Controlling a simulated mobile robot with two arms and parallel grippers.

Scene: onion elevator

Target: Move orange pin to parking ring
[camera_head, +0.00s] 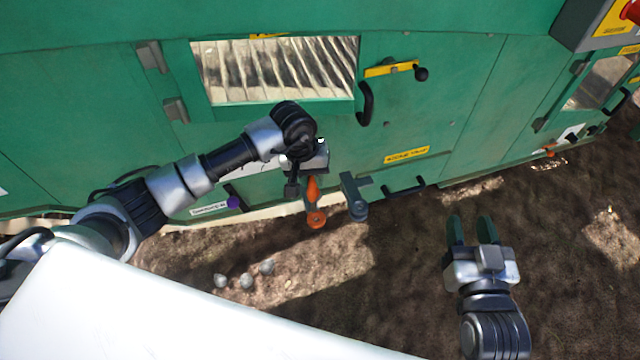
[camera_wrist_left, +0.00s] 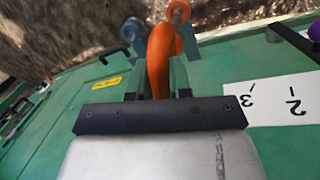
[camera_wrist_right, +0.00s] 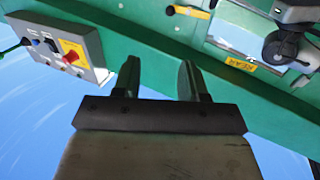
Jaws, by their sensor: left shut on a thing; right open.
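The orange pin (camera_head: 313,188) is at the green machine's lower wall, below the window; its curved body also shows in the left wrist view (camera_wrist_left: 159,55). My left gripper (camera_wrist_left: 157,82) is shut on it, with a finger on each side. An orange ring (camera_head: 316,219) on a grey bracket is just below the pin in the head view. A blue-grey ring bracket (camera_head: 356,202) is to its right. I cannot tell whether the pin's tip is inside either ring. My right gripper (camera_head: 471,230) is open and empty, away to the right above the soil.
The green machine wall carries a yellow latch (camera_head: 390,69), black handles (camera_head: 365,103) and a purple knob (camera_head: 233,202). Several pale onions (camera_head: 246,281) lie on the soil. A grey control box (camera_wrist_right: 62,50) shows in the right wrist view. The soil around my right gripper is clear.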

